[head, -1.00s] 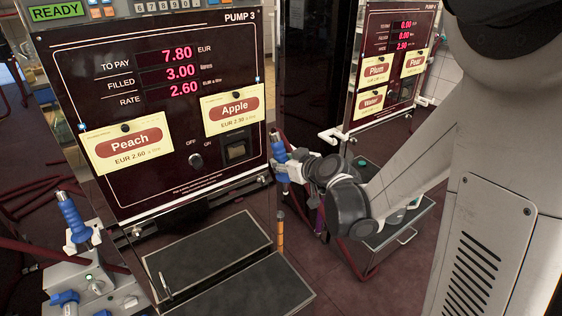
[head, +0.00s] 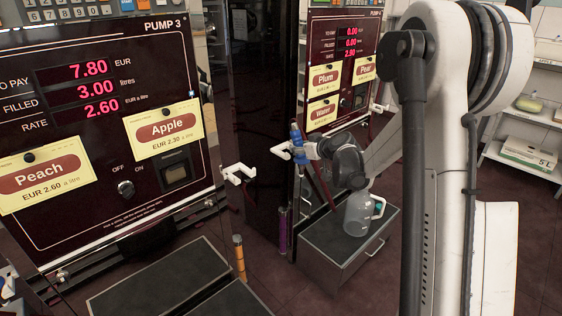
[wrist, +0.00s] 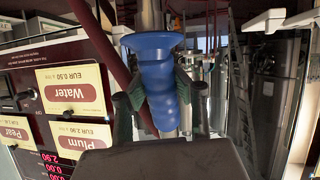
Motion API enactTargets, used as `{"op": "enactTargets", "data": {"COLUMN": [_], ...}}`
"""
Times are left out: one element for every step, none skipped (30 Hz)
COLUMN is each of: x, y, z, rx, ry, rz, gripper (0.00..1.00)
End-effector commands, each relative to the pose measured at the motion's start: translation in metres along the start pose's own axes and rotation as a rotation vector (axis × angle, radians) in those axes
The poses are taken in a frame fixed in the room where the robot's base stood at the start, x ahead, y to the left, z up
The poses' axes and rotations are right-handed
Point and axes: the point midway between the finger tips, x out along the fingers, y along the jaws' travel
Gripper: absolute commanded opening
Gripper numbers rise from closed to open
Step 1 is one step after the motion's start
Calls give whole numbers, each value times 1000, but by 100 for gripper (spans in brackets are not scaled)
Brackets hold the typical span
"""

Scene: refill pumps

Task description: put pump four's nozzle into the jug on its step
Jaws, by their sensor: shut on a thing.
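Pump four's nozzle, with a blue grip (head: 297,143), is in my gripper (head: 309,150), beside the lower left corner of pump four's panel (head: 340,60). In the wrist view the blue grip (wrist: 157,75) sits between the two fingers of my gripper (wrist: 163,105), which is shut on it. A dark red hose hangs below the nozzle in the head view. The clear jug (head: 357,215) stands upright on the grey step (head: 318,238), below and right of my gripper. The nozzle is apart from the jug. Its spout tip is not clear to see.
A white bracket (head: 280,151) is close behind the nozzle; another (head: 238,172) is at pump three's (head: 105,110) right edge. Purple (head: 283,230) and orange (head: 239,258) upright posts stand left of the step. White shelves (head: 525,140) are at the right.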

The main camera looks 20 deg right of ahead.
Motion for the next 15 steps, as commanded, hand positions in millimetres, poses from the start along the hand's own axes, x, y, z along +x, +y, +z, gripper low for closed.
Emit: {"op": "enactTargets", "data": {"x": [9, 13, 19, 22, 25, 29, 32, 35, 37, 40, 41, 43, 44, 45, 46], "y": [22, 34, 50, 62, 74, 90, 102, 114, 130, 142, 154, 170, 182, 194, 209], "z": [8, 10, 14, 17, 20, 24, 28, 31, 36, 40, 44, 50, 54, 58, 64], "rx": [5, 6, 8, 11, 12, 13, 15, 17, 20, 21, 22, 24, 25, 27, 28], "ry": [-1, -2, -2, -3, -3, -4, -4, -4, -4, -4, -4, -4, -4, -3, -2], "rz": [9, 13, 17, 21, 24, 29, 33, 35, 40, 43, 47, 52, 54, 58, 63], "gripper": [0, 0, 0, 0, 0, 0, 0, 0, 0, 0, 0, 0, 0, 0, 0]}}
